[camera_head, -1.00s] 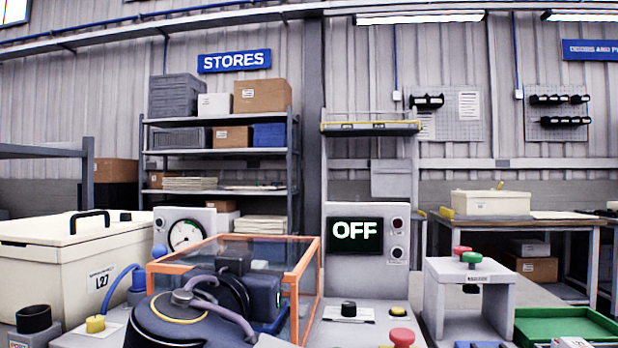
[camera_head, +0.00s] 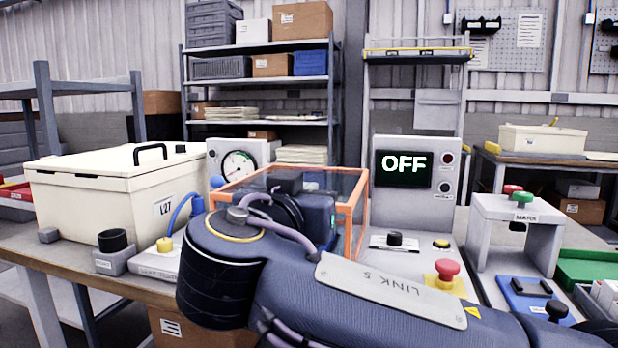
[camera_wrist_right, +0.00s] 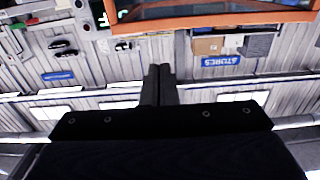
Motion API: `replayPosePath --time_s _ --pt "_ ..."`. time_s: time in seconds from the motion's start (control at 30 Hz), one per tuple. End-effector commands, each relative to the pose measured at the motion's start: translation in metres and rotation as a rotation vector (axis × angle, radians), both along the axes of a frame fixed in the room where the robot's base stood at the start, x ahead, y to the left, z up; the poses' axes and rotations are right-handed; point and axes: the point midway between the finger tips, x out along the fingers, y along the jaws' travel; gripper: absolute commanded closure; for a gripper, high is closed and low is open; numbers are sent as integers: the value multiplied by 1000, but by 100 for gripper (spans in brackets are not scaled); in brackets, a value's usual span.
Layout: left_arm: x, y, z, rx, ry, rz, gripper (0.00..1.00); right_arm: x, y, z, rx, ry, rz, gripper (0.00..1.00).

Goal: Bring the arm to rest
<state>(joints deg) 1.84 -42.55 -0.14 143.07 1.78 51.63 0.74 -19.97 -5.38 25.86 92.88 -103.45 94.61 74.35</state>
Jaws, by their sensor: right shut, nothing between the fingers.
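My right arm (camera_head: 345,290), dark with a pale plate, reaches in from the lower right in the head view and bends at a large round joint (camera_head: 230,260). Its dark right gripper (camera_head: 288,183) is seen from behind, in front of the orange-framed clear guard (camera_head: 355,215), and its fingertips are hidden there. In the right wrist view the two fingers (camera_wrist_right: 158,82) are together with nothing between them. That view is upside down, with the orange frame (camera_wrist_right: 210,20) along its top and the back wall beyond. My left gripper is not in view.
The panel screen (camera_head: 403,168) reads OFF; a red button (camera_head: 446,270) stands below it. A cream lidded box (camera_head: 100,190) and a black-topped holder (camera_head: 113,248) are at left. A grey stand (camera_head: 520,225) and green tray (camera_head: 590,268) are at right. A dial gauge (camera_head: 238,166) stands behind.

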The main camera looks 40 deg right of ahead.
Motion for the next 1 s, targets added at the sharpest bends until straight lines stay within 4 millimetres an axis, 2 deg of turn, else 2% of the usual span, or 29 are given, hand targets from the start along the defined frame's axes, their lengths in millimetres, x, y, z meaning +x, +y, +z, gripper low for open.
replayPosePath --time_s 0.1,0.3,0.5,0.67,0.77,0.83,0.97,1.0 --pt "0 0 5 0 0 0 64 -15 20 -6 -2 -2 4 100" --pt "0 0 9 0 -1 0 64 -32 39 -15 -1 -5 2 100" --pt "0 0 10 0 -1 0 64 -38 45 -18 1 -7 0 100" --pt "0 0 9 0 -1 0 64 -37 42 -24 -3 25 1 100" --pt "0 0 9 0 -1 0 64 -34 29 -50 -14 167 14 100" --pt "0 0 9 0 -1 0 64 -34 15 -85 -11 341 41 100" --pt "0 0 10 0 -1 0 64 -47 -9 -172 56 709 153 100" --pt "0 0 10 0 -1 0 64 -55 -12 -198 94 804 203 100"
